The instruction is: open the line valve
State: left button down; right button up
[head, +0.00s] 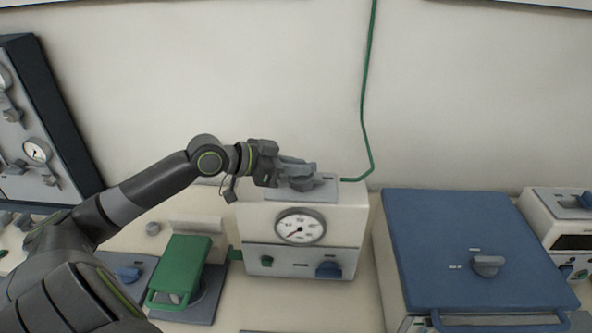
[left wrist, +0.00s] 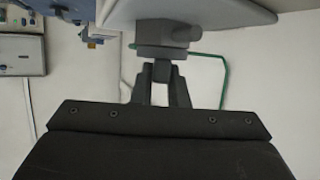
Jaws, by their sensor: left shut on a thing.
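The line valve (head: 303,184) is a grey fitting with a lever-like handle on top of a white box (head: 348,215) with a round gauge (head: 300,226). A green line (head: 366,110) runs from the box top up the wall. My left gripper (head: 292,166) reaches in from the left and is shut on the valve's grey handle. In the left wrist view the two fingers (left wrist: 161,88) close on the handle (left wrist: 162,70), with the valve body (left wrist: 165,33) beyond. The fingers partly hide the handle. My right gripper is not in view.
A blue-topped furnace (head: 455,235) stands to the right of the white box. A green-lidded unit (head: 182,262) stands to the front left. A dark-framed panel with gauges (head: 40,120) is at the far left. The wall above the box is clear except for the green line.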

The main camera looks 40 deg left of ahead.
pick_arm(q)
jog(key=shift+w+a+f+m+g+h+b, duration=0.1)
jog(key=shift+m+g+h+b, duration=0.2)
jog(key=shift+m+h+b, duration=0.3)
jog(key=shift+w+a+m+g+h+b, duration=0.1)
jog(key=shift+m+g+h+b, duration=0.25)
jog(key=shift+b, duration=0.35)
jog(key=shift+m+g+h+b, duration=0.95)
jog(key=shift+m+g+h, duration=0.25)
jog(key=shift+m, duration=0.25)
jog(key=shift+g, duration=0.25)
jog(key=c, duration=1.4)
grip_release()
jog(key=shift+c, duration=0.2)
jog(key=shift+a, duration=0.1)
